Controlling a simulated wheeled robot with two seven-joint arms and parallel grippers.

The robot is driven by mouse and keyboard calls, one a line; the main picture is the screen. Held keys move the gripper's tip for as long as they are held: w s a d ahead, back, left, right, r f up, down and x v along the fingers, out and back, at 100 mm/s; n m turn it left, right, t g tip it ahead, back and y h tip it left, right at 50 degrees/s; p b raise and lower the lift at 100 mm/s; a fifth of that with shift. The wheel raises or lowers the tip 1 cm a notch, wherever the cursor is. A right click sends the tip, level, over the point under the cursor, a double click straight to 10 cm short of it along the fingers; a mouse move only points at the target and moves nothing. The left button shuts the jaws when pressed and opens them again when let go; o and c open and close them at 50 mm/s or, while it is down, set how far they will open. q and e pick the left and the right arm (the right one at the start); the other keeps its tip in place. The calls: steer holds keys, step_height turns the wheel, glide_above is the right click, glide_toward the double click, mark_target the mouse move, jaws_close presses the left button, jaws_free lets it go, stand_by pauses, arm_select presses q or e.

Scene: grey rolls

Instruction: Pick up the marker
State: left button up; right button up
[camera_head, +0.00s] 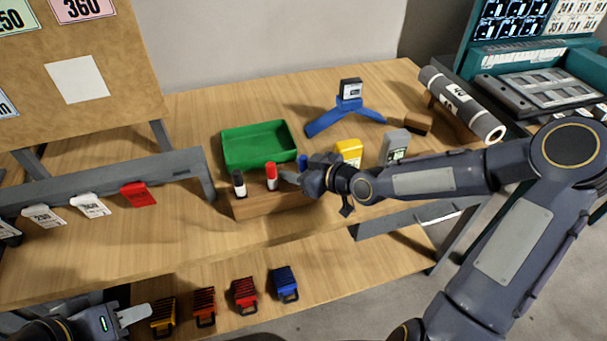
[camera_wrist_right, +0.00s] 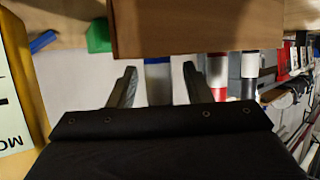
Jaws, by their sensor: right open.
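A wooden holder (camera_head: 268,206) on the table carries a row of markers: a black-capped one (camera_head: 239,180), a red-capped one (camera_head: 271,172) and a blue one (camera_head: 303,161). My right gripper (camera_head: 295,178) is at the right end of the holder and partly hides the blue marker. In the right wrist view the right gripper (camera_wrist_right: 160,88) is open, with the blue-banded marker (camera_wrist_right: 158,80) between its fingers in the picture; contact cannot be told. The red (camera_wrist_right: 219,80) and black (camera_wrist_right: 249,75) markers are beside it. My left gripper (camera_head: 130,315) is at the lower left, away from the holder.
A green tray (camera_head: 228,158) sits just behind the holder. A yellow item (camera_head: 349,150) and a grey device (camera_head: 395,146) stand close to my right arm. A blue stand (camera_head: 325,121) is farther back. Several coloured boxes (camera_head: 245,294) sit on the lower shelf.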

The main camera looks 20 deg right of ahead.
jaws_close()
step_height(320, 180, up, 10)
steer(key=p, duration=0.2)
steer(key=shift+p, duration=0.3)
steer(key=c, duration=0.6)
jaws_free()
steer(key=shift+c, duration=0.2)
jaws_close()
step_height(320, 180, up, 7)
steer(key=p, duration=0.7)
